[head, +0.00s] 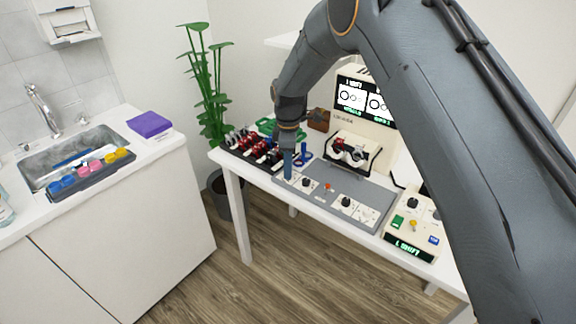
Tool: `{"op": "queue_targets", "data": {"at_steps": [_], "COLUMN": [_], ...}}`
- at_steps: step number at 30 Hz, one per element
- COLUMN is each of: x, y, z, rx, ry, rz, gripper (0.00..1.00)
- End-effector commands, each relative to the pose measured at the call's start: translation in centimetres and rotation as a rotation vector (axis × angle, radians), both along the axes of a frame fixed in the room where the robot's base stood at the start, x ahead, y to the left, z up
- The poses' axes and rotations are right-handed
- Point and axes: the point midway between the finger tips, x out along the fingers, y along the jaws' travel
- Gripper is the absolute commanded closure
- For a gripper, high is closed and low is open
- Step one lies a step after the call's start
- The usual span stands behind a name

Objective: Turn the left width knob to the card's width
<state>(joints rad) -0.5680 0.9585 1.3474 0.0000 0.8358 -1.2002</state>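My gripper (288,165) points down over the left end of a grey panel (371,188) on the white table. Its fingertips are too small and too edge-on to tell whether they are open or shut. A black knob (306,182) on a white plate sits just right of the fingertips. A second black knob (346,201) on a white plate is further right, with a small red-orange part (327,187) between them. I cannot read which one is the left width knob. I cannot make out a card showing a width.
A screen (364,100) with ring shapes and green text stands behind. A control box (410,225) with a knob, buttons and green display is at right. Red and black items (258,148) fill the left table end. A dark-framed holder (349,152) stands behind the panel.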

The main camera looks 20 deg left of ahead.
Motion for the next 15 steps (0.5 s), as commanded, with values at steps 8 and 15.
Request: {"op": "queue_targets", "data": {"at_steps": [8, 15], "x": [0.00, 0.00], "y": [-0.02, -0.02], "z": [-0.36, -0.33], "rx": [0.000, 0.000], "ry": [0.000, 0.000], "rz": [-0.001, -0.001], "gripper": [0.72, 1.00]}}
